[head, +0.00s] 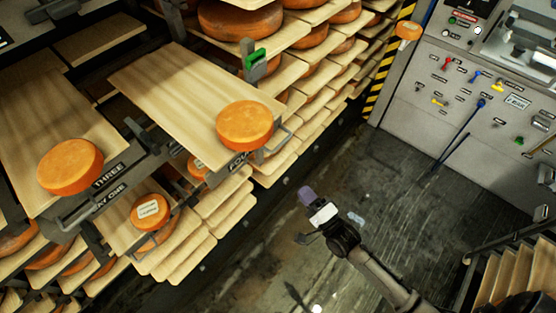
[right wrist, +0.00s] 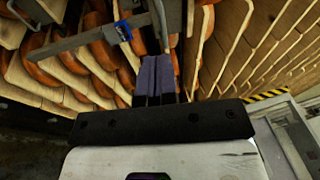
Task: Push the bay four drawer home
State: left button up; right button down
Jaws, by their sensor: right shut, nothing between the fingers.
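The bay four drawer (head: 170,85) is a pale wooden board that sticks out from the rack, with an orange cheese wheel (head: 245,125) near its front end. A dark label reading FOUR (head: 238,161) and a grey loop handle (head: 279,138) are at its front. My right gripper (head: 305,192) is in front of the drawer, over the aisle, apart from the handle. Its purple-grey fingers are shut and empty, and they also show in the right wrist view (right wrist: 156,76). My left gripper is not in view.
The neighbouring bay three drawer (head: 45,125) is also out, with a cheese wheel (head: 70,167) on it. A labelled cheese (head: 150,211) sits lower down. A green latch (head: 256,58) is on the rack. A grey control panel (head: 470,110) stands at right. The aisle floor between is open.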

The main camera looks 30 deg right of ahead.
jog(key=p+x, duration=0.2)
jog(key=x, duration=1.1)
